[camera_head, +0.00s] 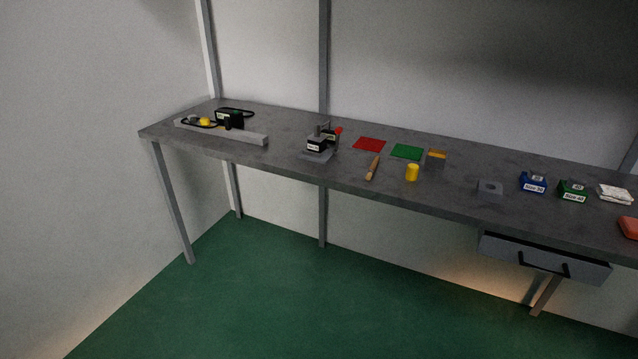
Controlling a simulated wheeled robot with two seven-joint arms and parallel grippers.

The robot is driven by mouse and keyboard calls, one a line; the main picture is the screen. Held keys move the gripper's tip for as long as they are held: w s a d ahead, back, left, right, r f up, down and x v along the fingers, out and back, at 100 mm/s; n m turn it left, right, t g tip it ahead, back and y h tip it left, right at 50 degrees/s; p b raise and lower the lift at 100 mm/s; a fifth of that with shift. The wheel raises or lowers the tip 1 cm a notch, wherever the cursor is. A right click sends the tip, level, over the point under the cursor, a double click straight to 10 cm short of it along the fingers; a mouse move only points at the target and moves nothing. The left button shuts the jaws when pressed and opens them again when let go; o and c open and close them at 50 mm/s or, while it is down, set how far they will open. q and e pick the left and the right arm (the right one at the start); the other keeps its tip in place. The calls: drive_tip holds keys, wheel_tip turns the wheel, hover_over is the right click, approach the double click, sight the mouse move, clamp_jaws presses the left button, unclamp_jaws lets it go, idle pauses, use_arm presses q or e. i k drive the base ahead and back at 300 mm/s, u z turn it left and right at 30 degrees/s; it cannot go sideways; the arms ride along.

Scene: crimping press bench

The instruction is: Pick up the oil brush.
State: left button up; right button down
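What looks like the oil brush (373,168) lies on the grey bench (455,199) near its front edge, left of a small yellow cylinder (412,173). It is slim and tan-brown, and points roughly from the front edge towards the back. Its bristles are too small to make out. Neither of my grippers is in view.
A small press (319,146) with a red knob stands left of the brush. Red (369,144) and green (407,152) mats lie behind. Blue (533,183) and green (573,191) boxes stand right. A drawer (545,260) hangs below the bench. The green floor (300,310) in front is clear.

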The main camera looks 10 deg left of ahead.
sight(373, 163)
drive_tip(key=z, duration=0.7)
drive_tip(key=i, duration=1.55)
drive_tip(key=u, duration=0.7)
drive_tip(key=i, duration=0.3)
drive_tip(key=u, duration=0.35)
